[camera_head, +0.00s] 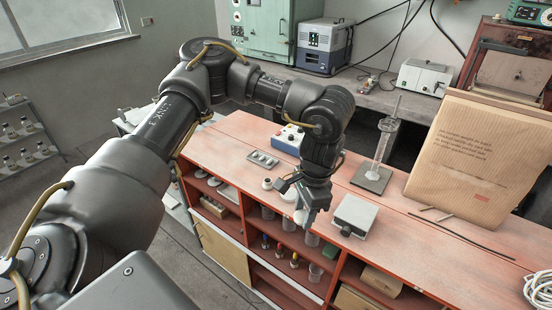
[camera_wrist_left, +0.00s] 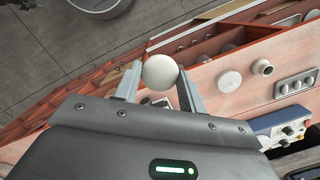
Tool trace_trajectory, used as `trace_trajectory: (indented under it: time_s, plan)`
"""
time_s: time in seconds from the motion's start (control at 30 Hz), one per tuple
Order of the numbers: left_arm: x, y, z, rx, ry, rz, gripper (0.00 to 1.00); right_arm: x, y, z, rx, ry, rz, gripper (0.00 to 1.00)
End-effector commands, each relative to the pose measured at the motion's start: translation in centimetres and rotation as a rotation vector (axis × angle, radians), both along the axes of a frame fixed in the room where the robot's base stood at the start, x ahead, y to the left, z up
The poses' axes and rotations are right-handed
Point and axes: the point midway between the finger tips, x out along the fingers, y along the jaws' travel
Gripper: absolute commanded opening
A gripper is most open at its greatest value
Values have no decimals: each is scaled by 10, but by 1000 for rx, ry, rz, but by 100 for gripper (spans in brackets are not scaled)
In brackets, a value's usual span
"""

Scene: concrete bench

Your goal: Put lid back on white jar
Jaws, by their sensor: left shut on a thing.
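My left gripper (camera_head: 308,212) is over the front edge of the red bench. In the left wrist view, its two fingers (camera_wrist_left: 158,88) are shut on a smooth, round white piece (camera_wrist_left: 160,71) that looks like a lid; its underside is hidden. In the head view this piece (camera_head: 299,216) shows only partly beside the fingers. On the bench behind it lie a flat white disc (camera_head: 289,195) and a small white open jar (camera_head: 267,184) with a dark mouth. Both also show in the left wrist view, the disc (camera_wrist_left: 229,81) and the open jar (camera_wrist_left: 263,67), apart from the gripper. My right gripper is out of view.
A grey metal tray (camera_head: 262,158) and a blue-white instrument (camera_head: 288,139) stand behind. A grey box (camera_head: 354,215) is close to the right of the gripper. Further right are a glass cylinder stand (camera_head: 372,178) and a paper bag (camera_head: 477,160). Open shelves with glassware lie below the front edge.

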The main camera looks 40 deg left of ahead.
Motion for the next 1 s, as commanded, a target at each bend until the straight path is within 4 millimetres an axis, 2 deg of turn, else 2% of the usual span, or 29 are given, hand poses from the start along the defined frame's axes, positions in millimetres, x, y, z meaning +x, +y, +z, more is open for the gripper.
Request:
trace_trajectory:
  time_s: [0.17, 0.27, 0.5, 0.8, 1.0]
  plan:
    - [32, 16, -1, 3, -1, -313, 20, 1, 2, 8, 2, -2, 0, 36]
    - [52, 32, -4, 3, 0, -534, 20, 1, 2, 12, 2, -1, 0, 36]
    - [93, 85, -12, 2, -1, -1060, 20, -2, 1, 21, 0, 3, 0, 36]
    - [126, 167, -23, 3, -2, -1660, 20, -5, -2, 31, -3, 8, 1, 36]
    - [134, 208, -28, 4, -3, -1934, 20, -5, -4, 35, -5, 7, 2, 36]
